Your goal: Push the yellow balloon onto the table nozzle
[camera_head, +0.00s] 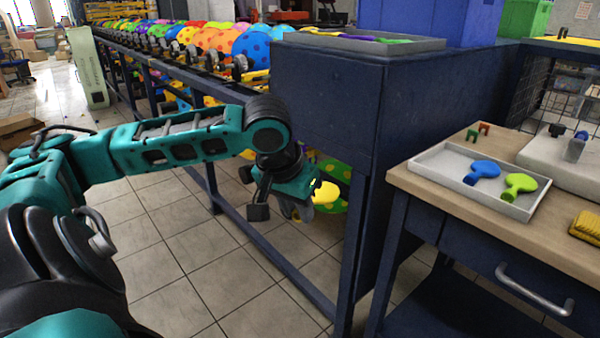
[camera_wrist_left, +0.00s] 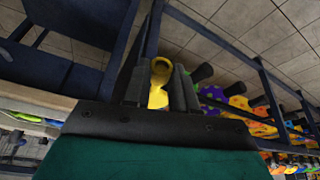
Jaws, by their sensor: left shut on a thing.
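My left gripper (camera_head: 302,207) hangs in front of the dark blue bench, left of the wooden table. In the left wrist view, its two dark fingers (camera_wrist_left: 163,88) are shut on the yellow balloon (camera_wrist_left: 159,82), which shows between them. In the head view, the yellow balloon (camera_head: 326,193) shows beside the gripper, partly hidden by it. On the wooden table (camera_head: 470,222), a small grey upright fitting (camera_head: 576,147) stands on a pale block; I cannot tell whether it is the nozzle. The balloon is apart from this table. My right gripper is not in view.
A white tray (camera_head: 440,160) on the wooden table holds a blue balloon (camera_head: 482,172) and a green balloon (camera_head: 519,186). Red and green clips (camera_head: 478,131) stand behind it. The bench's dark side panel (camera_head: 400,130) rises between gripper and table. Inflated dotted balloons (camera_head: 215,42) line a rack behind.

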